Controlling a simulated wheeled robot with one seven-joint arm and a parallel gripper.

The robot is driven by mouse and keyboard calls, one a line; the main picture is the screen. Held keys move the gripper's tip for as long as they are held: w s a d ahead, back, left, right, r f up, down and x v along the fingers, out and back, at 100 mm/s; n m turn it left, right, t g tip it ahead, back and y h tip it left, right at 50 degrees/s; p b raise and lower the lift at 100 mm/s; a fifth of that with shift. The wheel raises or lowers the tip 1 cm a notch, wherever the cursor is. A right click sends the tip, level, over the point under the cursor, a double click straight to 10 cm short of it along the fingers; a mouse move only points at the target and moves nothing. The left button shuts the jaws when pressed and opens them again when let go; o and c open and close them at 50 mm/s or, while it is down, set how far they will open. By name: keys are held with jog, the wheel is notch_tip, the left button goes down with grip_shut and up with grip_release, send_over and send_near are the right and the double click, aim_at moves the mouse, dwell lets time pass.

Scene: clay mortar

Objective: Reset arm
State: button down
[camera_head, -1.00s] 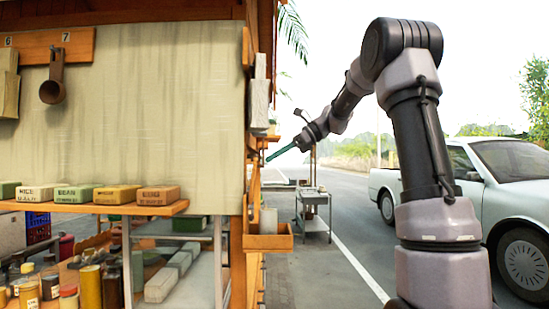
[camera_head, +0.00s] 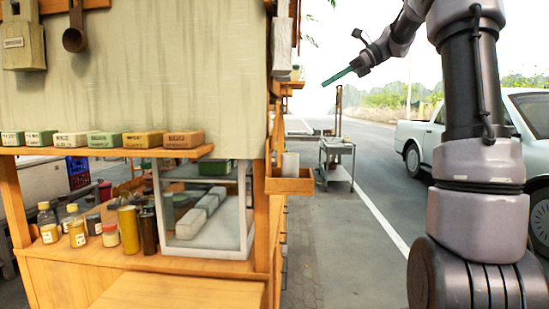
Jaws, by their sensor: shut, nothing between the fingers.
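My arm rises at the right of the head view and bends over to the left near the top edge. My gripper (camera_head: 339,76) is at the upper middle, its thin greenish fingers together and pointing left and down. It holds nothing. It is in the air to the right of the stall's front post, apart from the stall.
A wooden food stall (camera_head: 150,290) fills the left, with a shelf of small boxes (camera_head: 120,139), several jars (camera_head: 100,230) and a glass case (camera_head: 205,215). A small wooden box (camera_head: 290,185) juts from its corner. A metal cart (camera_head: 337,160) and a white truck (camera_head: 425,140) stand beyond.

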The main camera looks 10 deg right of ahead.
jog(key=s+f+n+t+h, duration=0.1)
jog(key=s+f+n+h, duration=0.2)
jog(key=s, duration=0.6)
jog(key=s+a+f+n+t+h, duration=0.1)
jog(key=s+f+n+t+h, duration=0.1)
jog(key=s+f+n, duration=0.5)
jog(key=s+f+n+t+h, duration=0.2)
jog(key=s+f+n+h, duration=0.2)
jog(key=s, duration=0.7)
notch_tip(320, 180, down, 3)
jog(key=shift+s+a+r+n+h, duration=0.15)
jog(key=shift+a+n+h, duration=0.2)
jog(key=shift+n, duration=0.65)
